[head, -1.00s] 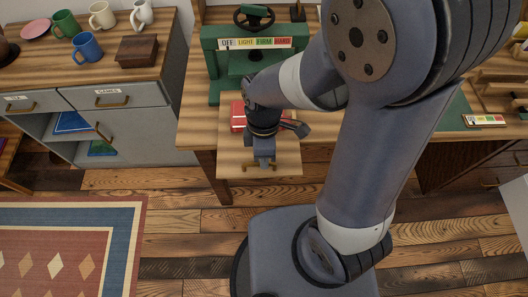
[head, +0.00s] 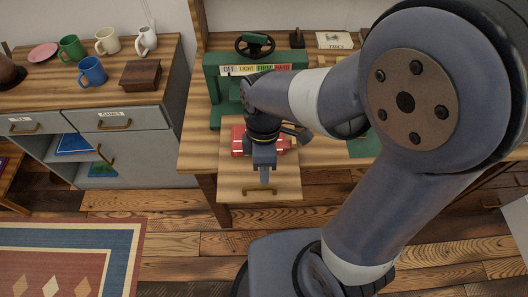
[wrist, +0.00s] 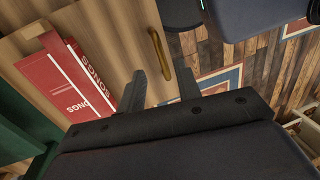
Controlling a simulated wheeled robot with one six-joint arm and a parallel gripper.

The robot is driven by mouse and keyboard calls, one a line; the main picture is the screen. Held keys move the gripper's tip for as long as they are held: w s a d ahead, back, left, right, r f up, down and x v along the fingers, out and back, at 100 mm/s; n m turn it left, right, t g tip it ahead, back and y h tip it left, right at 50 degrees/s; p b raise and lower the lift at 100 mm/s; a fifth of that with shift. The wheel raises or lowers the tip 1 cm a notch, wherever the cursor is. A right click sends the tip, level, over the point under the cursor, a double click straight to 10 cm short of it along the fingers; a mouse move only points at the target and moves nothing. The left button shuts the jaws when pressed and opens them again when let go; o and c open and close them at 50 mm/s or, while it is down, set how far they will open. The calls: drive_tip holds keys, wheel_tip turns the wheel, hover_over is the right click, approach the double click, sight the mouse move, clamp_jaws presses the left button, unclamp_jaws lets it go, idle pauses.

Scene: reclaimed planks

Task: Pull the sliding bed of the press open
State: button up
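The green press (head: 218,95) stands on the bench, with a dark wheel on top and an OFF, LIGHT, FIRM, HARD scale. Its pale wooden sliding bed (head: 231,179) juts past the bench's front edge, with a brass handle (head: 260,191) at the front. The handle also shows in the wrist view (wrist: 160,54). My gripper (head: 264,180) points down over the bed's front part, just behind the handle. In the wrist view its fingers (wrist: 161,88) are apart and empty.
A grey cabinet (head: 150,150) stands left of the bench, with several mugs and a wooden box (head: 141,74) on top. A patterned rug (head: 120,235) covers the floor at left. Bare plank floor (head: 190,212) lies in front of the bed.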

sight(265, 187)
drive_tip(key=r, duration=0.2)
drive_tip(key=w+r, duration=0.1)
drive_tip(key=r, duration=0.2)
drive_tip(key=f, duration=0.3)
drive_tip(key=s+f, duration=0.1)
drive_tip(key=f, duration=0.3)
drive_tip(key=s+f, duration=0.1)
drive_tip(key=f, duration=0.2)
drive_tip(key=shift+s+f+b, duration=0.1)
drive_tip(key=shift+f+b, duration=0.25)
drive_tip(key=shift+b, duration=0.05)
drive_tip(key=shift+w, duration=0.5)
drive_tip(key=shift+s, duration=0.1)
